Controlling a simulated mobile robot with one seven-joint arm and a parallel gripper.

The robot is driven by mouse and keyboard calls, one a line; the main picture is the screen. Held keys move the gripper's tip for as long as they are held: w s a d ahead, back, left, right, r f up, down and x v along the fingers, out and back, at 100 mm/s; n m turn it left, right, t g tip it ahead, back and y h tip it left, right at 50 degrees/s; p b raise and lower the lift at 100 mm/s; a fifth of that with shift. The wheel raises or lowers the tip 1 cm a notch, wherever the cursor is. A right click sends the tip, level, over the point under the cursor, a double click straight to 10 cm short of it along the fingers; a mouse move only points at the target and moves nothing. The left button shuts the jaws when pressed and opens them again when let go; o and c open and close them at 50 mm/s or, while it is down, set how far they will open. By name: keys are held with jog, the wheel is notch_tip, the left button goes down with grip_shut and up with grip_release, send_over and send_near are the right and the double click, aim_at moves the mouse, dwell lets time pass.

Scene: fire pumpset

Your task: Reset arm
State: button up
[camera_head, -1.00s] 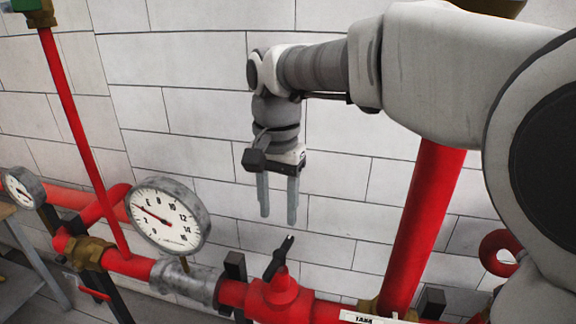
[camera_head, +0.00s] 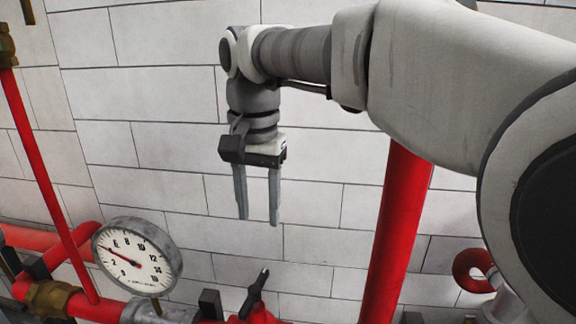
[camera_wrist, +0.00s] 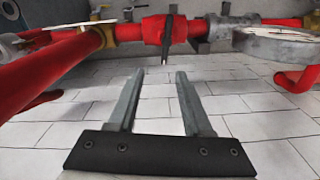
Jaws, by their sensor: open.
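My gripper (camera_head: 259,222) hangs from my arm with its two fingers pointing down, apart and with nothing between them. It is in front of the white block wall, above the red pipe and to the right of the pressure gauge. In the wrist view my gripper (camera_wrist: 156,72) also shows open and empty, with its fingers parallel. A red valve (camera_head: 256,313) with a black lever (camera_head: 255,292) is below the fingertips, apart from them. In the wrist view the red valve (camera_wrist: 157,30) lies beyond the fingertips.
A round white pressure gauge (camera_head: 133,262) stands on the pipe at left. A thick red pipe (camera_head: 397,235) rises behind my arm at right. A thin red pipe (camera_head: 42,165) slants at far left. The white block wall (camera_head: 140,90) is bare around my gripper.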

jog(key=s+d+f+n+t, duration=0.1)
jog(key=s+d+f, duration=0.2)
jog(key=d, duration=0.4)
jog(key=s+d+f+t, duration=0.2)
jog(key=s+d+f, duration=0.1)
jog(key=s+d, duration=0.3)
jog(key=s+d+f+n+t, duration=0.1)
jog(key=s+d, duration=0.3)
jog(key=d, duration=0.5)
jog(key=shift+s+f+n+t, duration=0.25)
jog(key=shift+f+t, duration=0.35)
jog(key=shift+f, duration=0.3)
jog(key=shift+d, duration=0.15)
